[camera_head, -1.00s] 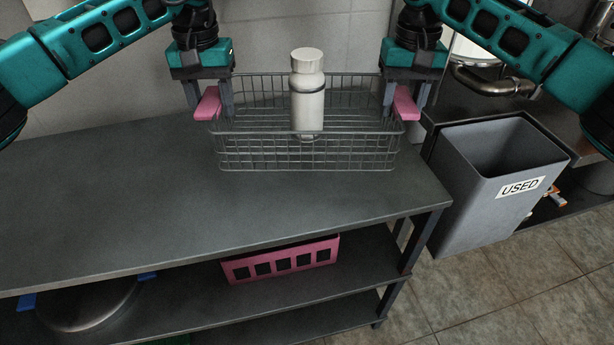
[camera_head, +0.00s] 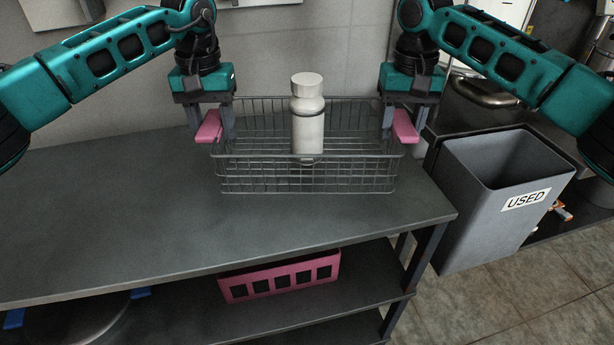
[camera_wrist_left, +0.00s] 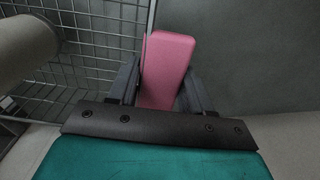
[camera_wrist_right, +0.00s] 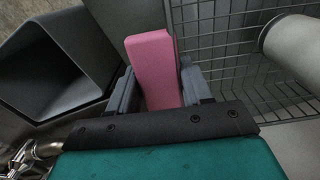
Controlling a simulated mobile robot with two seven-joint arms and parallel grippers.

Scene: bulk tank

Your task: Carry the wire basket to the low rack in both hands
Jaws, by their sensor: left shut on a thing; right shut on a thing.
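The wire basket (camera_head: 307,180) is over the right part of the dark worktop, with a white bottle (camera_head: 307,120) upright inside it. I cannot tell whether its underside touches the worktop. My left gripper (camera_head: 212,130) is shut on the pink handle (camera_head: 208,127) at the basket's left end. My right gripper (camera_head: 402,128) is shut on the pink handle (camera_head: 405,126) at the right end. The left wrist view shows the left pink handle (camera_wrist_left: 166,70) between the fingers, and the right wrist view shows the right one (camera_wrist_right: 153,70). The low rack cannot be made out with certainty.
A grey bin (camera_head: 495,215) marked USED stands right of the worktop (camera_head: 120,215). Lower shelves (camera_head: 350,300) under the worktop hold a pink crate (camera_head: 280,277) and a round metal thing (camera_head: 85,325). The worktop left of the basket is clear.

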